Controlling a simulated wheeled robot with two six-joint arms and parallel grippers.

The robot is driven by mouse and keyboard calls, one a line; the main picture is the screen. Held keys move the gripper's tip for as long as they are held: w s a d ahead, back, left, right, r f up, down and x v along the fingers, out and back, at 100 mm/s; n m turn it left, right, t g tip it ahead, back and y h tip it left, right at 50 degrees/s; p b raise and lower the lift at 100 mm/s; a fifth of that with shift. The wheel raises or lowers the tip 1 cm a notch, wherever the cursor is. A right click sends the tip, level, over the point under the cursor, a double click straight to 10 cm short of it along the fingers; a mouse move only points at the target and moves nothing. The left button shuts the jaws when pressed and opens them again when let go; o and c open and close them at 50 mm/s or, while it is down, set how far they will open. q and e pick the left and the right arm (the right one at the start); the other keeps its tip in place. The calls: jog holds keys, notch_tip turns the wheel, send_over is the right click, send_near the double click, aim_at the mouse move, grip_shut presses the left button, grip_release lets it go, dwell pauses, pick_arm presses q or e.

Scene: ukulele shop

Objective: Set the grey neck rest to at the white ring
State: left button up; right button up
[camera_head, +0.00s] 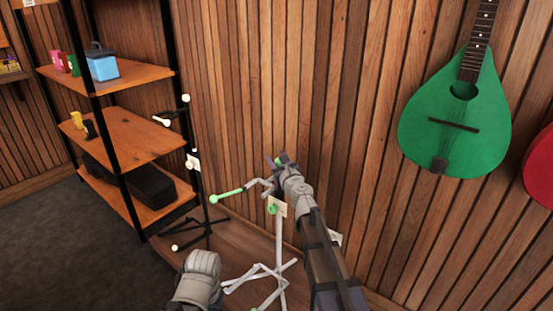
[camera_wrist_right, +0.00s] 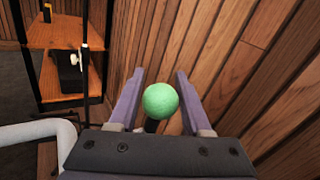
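A grey stand (camera_head: 280,245) with green tips stands in front of the wood wall. A grey bent arm (camera_head: 262,184) with a green-covered end (camera_head: 228,195) reaches left from its upper part; a grey tube (camera_wrist_right: 35,132) shows in the right wrist view. My right gripper (camera_head: 279,160) is at the stand's top. In the wrist view, a green ball (camera_wrist_right: 160,100) lies between its spread fingers, with a narrow gap on each side. I cannot make out which part is the neck rest, nor a white ring. My left arm shows at the bottom; its gripper does not.
A black stand (camera_head: 205,205) with white tips is at left, beside a shelf (camera_head: 125,135) holding small items and a black case (camera_head: 135,180). A green instrument (camera_head: 458,120) and a red one (camera_head: 542,168) hang on the right wall. Dark floor (camera_head: 80,260) at lower left is clear.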

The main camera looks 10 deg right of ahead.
grip_shut()
dwell(1.0)
